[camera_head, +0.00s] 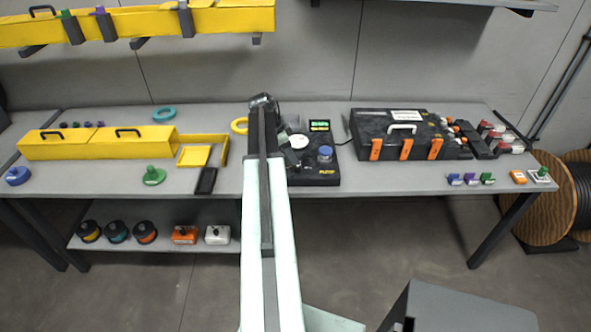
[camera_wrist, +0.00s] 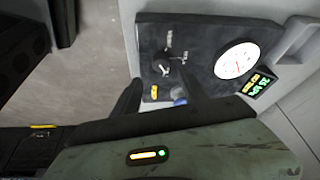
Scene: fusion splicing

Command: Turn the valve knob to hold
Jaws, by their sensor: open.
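The valve knob (camera_wrist: 165,65) is small and dark, on the black panel of the pump unit (camera_wrist: 200,28) in the wrist view. Small pale labels sit above it and to its right; they are too small to read, and I cannot tell which one it points to. My gripper (camera_wrist: 161,80) is open, with its dark fingers reaching toward the panel on either side of the knob's lower part. I cannot tell whether they touch it. In the head view my arm covers the left part of the pump unit (camera_head: 318,178) and hides the knob.
A round white gauge (camera_wrist: 237,60) and a lit green display (camera_wrist: 262,84) are right of the knob. A blue cap (camera_head: 325,153) stands on the unit. A black case with orange latches (camera_head: 390,125) stands to the right, yellow boxes (camera_head: 95,150) to the left.

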